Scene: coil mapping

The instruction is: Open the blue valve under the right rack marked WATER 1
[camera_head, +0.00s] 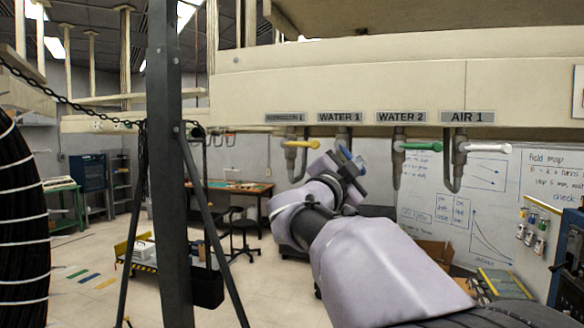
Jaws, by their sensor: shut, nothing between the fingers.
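The WATER 1 label (339,117) is on the front of the pale overhead rack (350,80). Below it hangs a grey pipe (343,138) with a blue valve handle (346,153), mostly covered by the end of my arm. My gripper (346,162) is raised right at this valve, in front of or against it; I cannot tell if it touches. Its fingers are small and overlap the blue handle in the picture. It is shut and holds nothing. How far the handle is turned is hard to see.
A yellow valve (301,144) hangs just left, a green one (422,146) under WATER 2 and a white one (488,148) under AIR 1 to the right. A dark post (165,170) and a large black coil (22,220) stand on the left. A whiteboard (480,200) is behind.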

